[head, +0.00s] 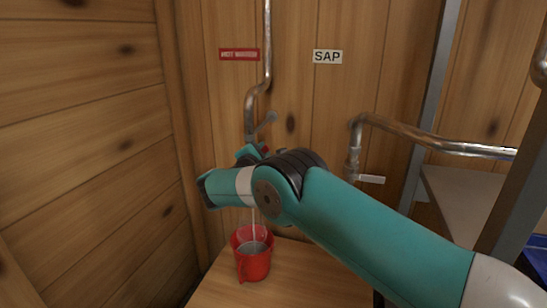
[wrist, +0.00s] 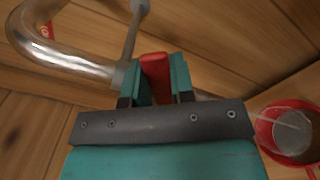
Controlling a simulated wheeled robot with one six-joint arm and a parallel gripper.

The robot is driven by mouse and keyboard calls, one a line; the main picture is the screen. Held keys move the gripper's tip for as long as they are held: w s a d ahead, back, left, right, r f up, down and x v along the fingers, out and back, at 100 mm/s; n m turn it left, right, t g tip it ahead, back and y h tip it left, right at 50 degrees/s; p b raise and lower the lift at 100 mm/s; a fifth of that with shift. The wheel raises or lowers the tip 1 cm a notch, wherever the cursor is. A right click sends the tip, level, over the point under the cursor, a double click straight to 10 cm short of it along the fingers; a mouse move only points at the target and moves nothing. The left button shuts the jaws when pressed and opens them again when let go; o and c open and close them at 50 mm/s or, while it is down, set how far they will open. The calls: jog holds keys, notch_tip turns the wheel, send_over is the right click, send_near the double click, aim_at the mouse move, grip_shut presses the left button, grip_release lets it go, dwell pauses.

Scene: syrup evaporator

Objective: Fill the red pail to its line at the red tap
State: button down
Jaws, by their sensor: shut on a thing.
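The red pail (head: 252,264) stands upright on the wooden bench under the tap pipe (head: 250,110). A thin clear stream (head: 254,222) falls into it, and greyish liquid shows inside; I cannot make out the line or the exact level. In the wrist view the pail (wrist: 264,134) is at the right edge, with liquid in it. My gripper (wrist: 155,75) is shut on the red tap handle (wrist: 154,62), which sits between the two teal fingers. In the head view my gripper (head: 252,152) is beside the pipe, and my arm hides the spout.
A red sign (head: 239,54) and a white SAP sign (head: 327,56) hang on the plank wall. A second metal pipe (head: 430,142) with a pale handle (head: 371,179) is to the right, near a metal post (head: 433,85). The bench (head: 310,278) is bare right of the pail.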

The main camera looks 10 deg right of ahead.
jog(key=shift+s+d+f+m+b, duration=0.1)
jog(key=shift+d+f+m+b, duration=0.05)
jog(key=shift+f+m+b, duration=0.3)
jog(key=shift+s+d+f+m+b, duration=0.15)
jog(key=shift+f+m+b, duration=0.2)
jog(key=shift+m+b, duration=0.2)
jog(key=shift+s+d+f+m+b, duration=0.1)
jog(key=shift+f+m+b, duration=0.55)
jog(key=shift+m+b, duration=0.7)
jog(key=shift+d+f+m+b, duration=0.1)
jog(key=shift+f+m+b, duration=0.5)
jog(key=shift+m+b, duration=0.7)
jog(key=c, duration=1)
grip_release()
jog(key=shift+o, duration=0.2)
jog(key=shift+s, duration=0.1)
jog(key=v, duration=1.7)
jog(key=shift+s, duration=0.15)
